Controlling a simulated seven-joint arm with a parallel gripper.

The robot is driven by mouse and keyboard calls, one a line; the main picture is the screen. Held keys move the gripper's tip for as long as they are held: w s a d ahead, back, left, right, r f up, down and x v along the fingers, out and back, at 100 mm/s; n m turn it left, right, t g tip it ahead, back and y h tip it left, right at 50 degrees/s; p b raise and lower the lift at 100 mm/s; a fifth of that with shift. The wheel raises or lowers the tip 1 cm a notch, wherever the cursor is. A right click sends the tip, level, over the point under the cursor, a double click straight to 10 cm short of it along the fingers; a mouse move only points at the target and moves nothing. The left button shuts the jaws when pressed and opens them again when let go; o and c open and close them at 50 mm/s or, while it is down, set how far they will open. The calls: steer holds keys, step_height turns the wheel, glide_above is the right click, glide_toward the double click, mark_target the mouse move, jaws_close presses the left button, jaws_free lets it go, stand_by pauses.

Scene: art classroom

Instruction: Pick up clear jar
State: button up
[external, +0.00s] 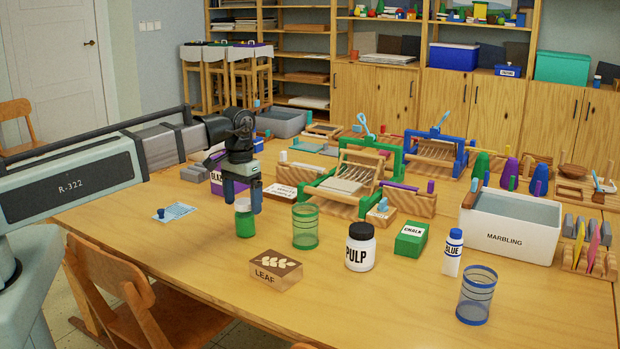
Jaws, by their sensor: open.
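A small see-through jar (245,222) with green contents and a pale upper part stands upright on the table (190,255). My gripper (248,206) is open and points down right at this jar. Two other see-through vessels stand upright: a green-banded one (306,228) right of my gripper, and a blue-banded one (475,296) at the front right. Both look empty.
A LEAF block (276,272), PULP jar (360,250), green CHALK box (411,239) and GLUE bottle (452,255) stand to the right. Frames and looms (345,180) crowd behind. A white MARBLING tub (508,236) is at right. The front left table is mostly clear.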

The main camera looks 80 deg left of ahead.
mark_target(245, 217)
steer(key=shift+w+a+f, duration=0.1)
steer(key=shift+w+f, duration=0.05)
steer(key=shift+f, duration=2.65)
steer(key=c, duration=1.4)
